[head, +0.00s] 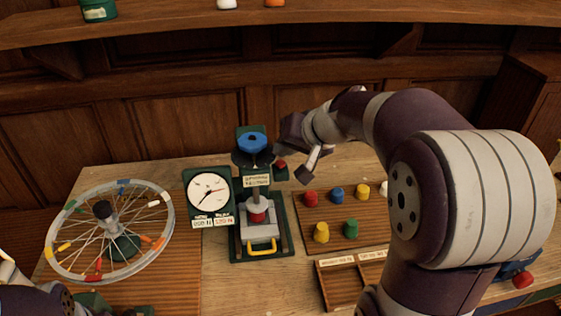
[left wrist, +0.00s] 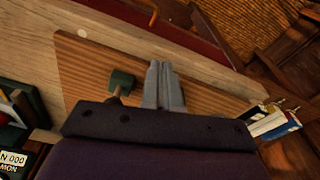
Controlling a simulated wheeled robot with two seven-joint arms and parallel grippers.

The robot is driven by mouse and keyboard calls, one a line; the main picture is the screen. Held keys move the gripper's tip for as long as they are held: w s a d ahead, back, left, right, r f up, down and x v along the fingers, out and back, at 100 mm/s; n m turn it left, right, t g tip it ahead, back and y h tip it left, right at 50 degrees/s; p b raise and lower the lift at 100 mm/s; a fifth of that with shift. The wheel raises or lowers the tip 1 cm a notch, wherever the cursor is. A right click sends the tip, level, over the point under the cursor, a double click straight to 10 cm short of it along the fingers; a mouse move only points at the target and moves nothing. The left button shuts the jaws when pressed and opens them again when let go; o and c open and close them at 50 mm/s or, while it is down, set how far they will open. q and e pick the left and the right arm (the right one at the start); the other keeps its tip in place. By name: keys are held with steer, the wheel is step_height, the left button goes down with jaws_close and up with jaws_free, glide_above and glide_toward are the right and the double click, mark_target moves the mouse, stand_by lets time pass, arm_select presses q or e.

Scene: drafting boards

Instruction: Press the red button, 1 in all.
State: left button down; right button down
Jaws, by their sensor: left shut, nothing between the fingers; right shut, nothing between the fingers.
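A small red button (head: 281,164) sits on a dark green block beside the press, in the middle of the head view. My right gripper (head: 308,168) is shut and empty, just to the right of the red button and pointing down; a small gap seems to separate them in the picture. I cannot tell the exact height. My left gripper (left wrist: 164,84) is shut and empty above a wooden board in the left wrist view. Only part of my left arm shows at the lower left of the head view.
The green press (head: 256,250) has a blue knob (head: 252,142). A dial (head: 208,192) and a spoked wheel (head: 108,231) stand to its left. Several coloured pegs stand on a peg board (head: 334,231) to the right, with a divided wooden tray (head: 337,285) in front. A shelf runs above.

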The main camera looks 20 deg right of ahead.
mark_target(281, 163)
steer(key=shift+f, duration=0.1)
stand_by(0.7)
steer(key=shift+f+b, duration=0.35)
steer(key=shift+b, duration=0.25)
steer(key=shift+f, duration=0.15)
steer(key=shift+s+f+b, duration=0.35)
steer(key=shift+f+b, duration=0.55)
steer(key=shift+b, duration=0.05)
stand_by(0.8)
steer(key=shift+w+a+r+p, duration=0.1)
steer(key=shift+r+p, duration=0.15)
steer(key=shift+r, duration=0.1)
steer(key=shift+w+a+r+p, duration=0.1)
steer(key=shift+r+p, duration=0.15)
steer(key=shift+r, duration=0.1)
